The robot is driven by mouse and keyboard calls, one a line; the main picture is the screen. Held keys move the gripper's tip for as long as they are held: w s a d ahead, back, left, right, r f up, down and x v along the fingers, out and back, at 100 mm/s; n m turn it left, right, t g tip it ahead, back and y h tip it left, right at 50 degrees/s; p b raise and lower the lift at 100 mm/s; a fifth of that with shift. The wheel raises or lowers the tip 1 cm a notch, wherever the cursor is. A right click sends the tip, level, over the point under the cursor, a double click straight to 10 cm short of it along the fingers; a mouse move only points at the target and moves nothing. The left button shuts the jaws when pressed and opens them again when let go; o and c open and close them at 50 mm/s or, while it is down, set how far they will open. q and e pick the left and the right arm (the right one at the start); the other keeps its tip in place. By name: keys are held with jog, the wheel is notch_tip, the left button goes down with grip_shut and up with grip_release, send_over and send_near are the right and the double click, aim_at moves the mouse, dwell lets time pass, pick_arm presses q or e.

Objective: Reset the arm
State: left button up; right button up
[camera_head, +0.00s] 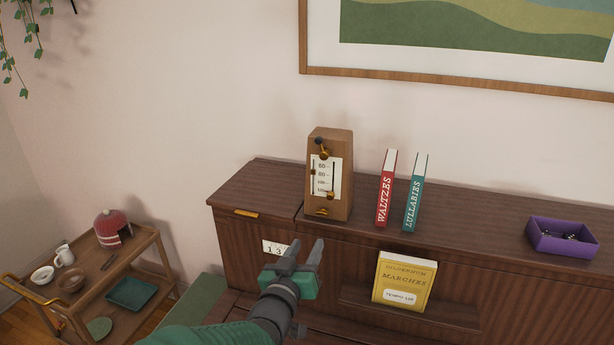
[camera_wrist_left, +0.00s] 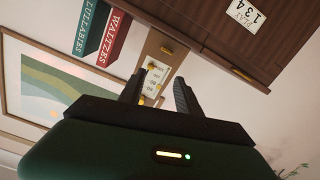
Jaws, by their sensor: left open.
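My left gripper (camera_head: 302,256) is open and empty. It is raised in front of the wooden cabinet (camera_head: 240,187), below the metronome, with its fingers pointing up towards it. The wooden metronome (camera_head: 341,180) stands upright on the cabinet top, apart from the fingers. In the left wrist view the picture is upside down, and the two fingers (camera_wrist_left: 158,93) show apart with the metronome (camera_wrist_left: 153,52) beyond and between them. My right gripper is in neither view.
A red book (camera_head: 386,188) and a teal book (camera_head: 415,193) stand upright beside the metronome. A purple tray (camera_head: 562,249) with small dark items sits further right. A yellow book (camera_head: 404,283) leans on a ledge. A wooden trolley (camera_head: 148,250) stands at the left.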

pick_arm(q)
jog(key=s+a+f+g+y, duration=0.2)
jog(key=s+a+f+g, duration=0.2)
jog(key=a+f, duration=0.45)
jog(key=s+a+f+g+y, duration=0.1)
jog(key=s+a+f+g, duration=0.2)
jog(key=s, duration=0.5)
jog(key=s+a+f+g+y+b, duration=0.1)
jog(key=s+a+f+g, duration=0.2)
jog(key=s+a+f, duration=0.2)
jog(key=s+a+f+g+y, duration=0.1)
jog(key=s+a+f+g, duration=0.2)
jog(key=s+f, duration=0.4)
jog(key=s, duration=0.4)
jog(key=shift+a+f+n+g+b, duration=0.2)
jog(key=shift+a+n+g+b, duration=0.2)
jog(key=shift+a, duration=0.1)
